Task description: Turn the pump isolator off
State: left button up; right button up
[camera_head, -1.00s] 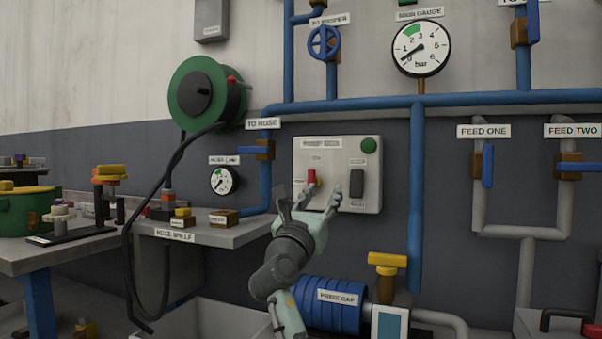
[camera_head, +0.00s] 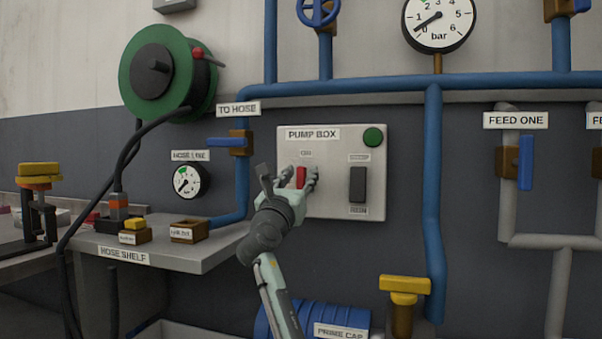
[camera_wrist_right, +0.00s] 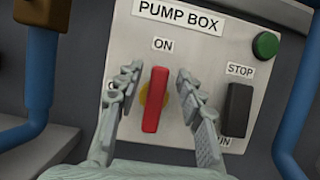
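The pump box (camera_head: 335,205) is a pale panel on the wall. It carries a red isolator handle (camera_head: 301,177) on a yellow disc, standing near vertical under the ON label; the handle also shows in the right wrist view (camera_wrist_right: 156,100). My right gripper (camera_head: 300,176) is at the panel with its fingers on both sides of the handle. In the right wrist view its fingers (camera_wrist_right: 158,85) are apart, with a gap on each side of the red handle. Part of the label left of the handle is hidden by a finger. My left gripper is not in view.
A black switch (camera_head: 358,184) marked STOP above and a green button (camera_head: 373,137) are right of the handle. A blue pipe with a blue-handled valve (camera_head: 228,142) runs left of the box. The hose shelf (camera_head: 185,250) is lower left.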

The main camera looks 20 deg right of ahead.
jog(key=shift+x, duration=0.85)
grip_shut()
